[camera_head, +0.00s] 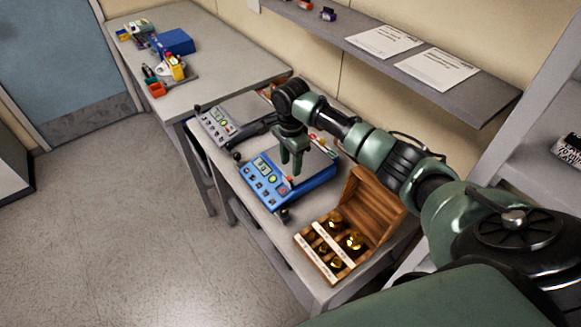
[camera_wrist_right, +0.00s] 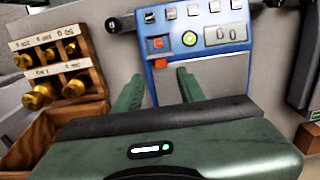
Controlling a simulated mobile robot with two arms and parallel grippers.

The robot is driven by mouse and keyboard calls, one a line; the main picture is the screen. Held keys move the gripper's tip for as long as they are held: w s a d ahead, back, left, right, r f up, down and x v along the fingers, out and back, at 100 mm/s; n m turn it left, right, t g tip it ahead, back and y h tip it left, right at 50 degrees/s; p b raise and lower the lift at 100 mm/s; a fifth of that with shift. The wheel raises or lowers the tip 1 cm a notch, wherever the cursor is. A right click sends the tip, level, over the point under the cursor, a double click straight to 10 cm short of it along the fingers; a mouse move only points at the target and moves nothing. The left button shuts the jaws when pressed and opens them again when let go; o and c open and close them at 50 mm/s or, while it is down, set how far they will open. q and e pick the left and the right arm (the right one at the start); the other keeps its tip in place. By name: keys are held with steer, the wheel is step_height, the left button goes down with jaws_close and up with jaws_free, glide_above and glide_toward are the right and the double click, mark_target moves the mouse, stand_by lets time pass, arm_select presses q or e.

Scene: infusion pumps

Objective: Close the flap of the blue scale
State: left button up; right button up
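The blue scale (camera_head: 262,190) stands on the table, with buttons and a round green dial on its front panel and a grey top behind. In the right wrist view the blue scale (camera_wrist_right: 185,12) shows its panel, a display and red-orange parts. I cannot clearly make out the flap or its position; my arm and gripper hide part of the scale. My right gripper (camera_head: 292,170) is over the scale, pointing down. In the right wrist view its two fingers (camera_wrist_right: 160,86) are apart with nothing between them. I cannot tell whether they touch the scale. My left gripper is not in view.
An open wooden box (camera_head: 333,276) with brass weights stands close to the right of the scale. A grey scale (camera_head: 233,118) stands to the left. A shelf (camera_head: 475,98) with papers runs above. Another table (camera_head: 225,58) holds a blue box (camera_head: 174,42).

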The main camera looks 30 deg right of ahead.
mark_target(290, 177)
step_height(290, 177, down, 4)
steer(key=shift+r+p, duration=0.1)
steer(key=shift+p, duration=0.25)
steer(key=shift+w+d+f, duration=0.1)
steer(key=shift+w+f, duration=0.05)
steer(key=shift+f, duration=0.45)
steer(key=c, duration=0.7)
jaws_close()
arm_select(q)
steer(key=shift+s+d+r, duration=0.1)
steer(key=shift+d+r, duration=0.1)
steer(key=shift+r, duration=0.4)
